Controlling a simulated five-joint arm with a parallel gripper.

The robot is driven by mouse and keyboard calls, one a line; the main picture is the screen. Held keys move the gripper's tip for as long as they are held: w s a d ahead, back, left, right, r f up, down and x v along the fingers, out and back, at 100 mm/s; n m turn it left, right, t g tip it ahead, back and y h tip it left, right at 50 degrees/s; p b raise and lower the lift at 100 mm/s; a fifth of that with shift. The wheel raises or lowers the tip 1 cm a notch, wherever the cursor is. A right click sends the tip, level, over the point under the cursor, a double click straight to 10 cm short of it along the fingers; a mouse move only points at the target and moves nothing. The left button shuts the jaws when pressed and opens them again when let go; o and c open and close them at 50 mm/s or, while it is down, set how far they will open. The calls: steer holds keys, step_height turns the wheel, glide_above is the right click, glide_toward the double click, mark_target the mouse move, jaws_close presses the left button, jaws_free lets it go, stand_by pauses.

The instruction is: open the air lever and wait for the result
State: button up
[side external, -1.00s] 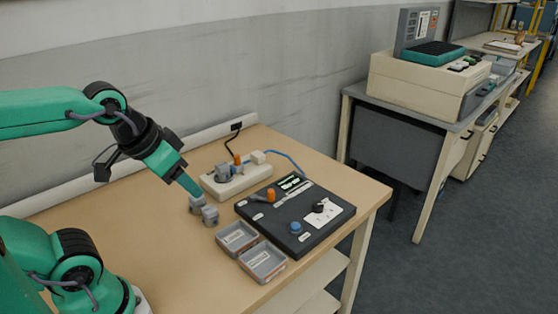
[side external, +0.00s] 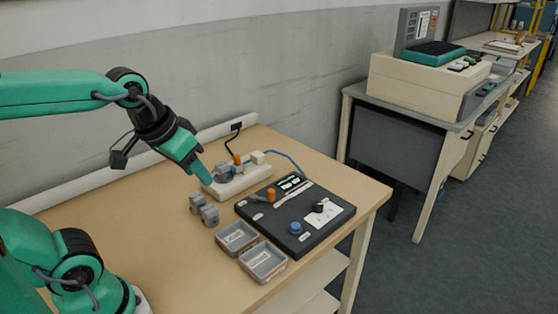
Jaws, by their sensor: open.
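A black control panel (side external: 325,222) lies on the wooden table. It carries a small orange-tipped lever (side external: 271,195), a blue button (side external: 295,228), a black knob (side external: 318,207) and a lit display (side external: 291,182). Behind it a cream block (side external: 238,185) holds a grey part (side external: 223,172) and another orange-topped piece (side external: 237,159). I cannot tell which orange piece is the air lever. My gripper (side external: 205,178) is open and points down at the left end of the cream block, apart from both orange pieces. Whether it touches the block is unclear.
Several grey parts (side external: 203,209) stand on the table left of the panel. Two grey trays (side external: 238,238) (side external: 263,262) sit at the panel's front left. A blue tube (side external: 288,159) and a black cable (side external: 229,146) run behind. The table's left part is clear.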

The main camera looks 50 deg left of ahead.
steer(key=w+n+g, duration=0.1)
steer(key=w+n, duration=0.1)
steer(key=w, duration=0.4)
steer(key=n+g, duration=0.4)
steer(key=n, duration=0.4)
glide_above(271, 191)
steer(key=f, duration=1.2)
steer(key=shift+s, duration=0.2)
steer(key=shift+w+a+f, duration=0.1)
steer(key=shift+w+f, duration=0.2)
steer(key=shift+f, duration=0.15)
steer(key=shift+f, duration=3.9)
jaws_close()
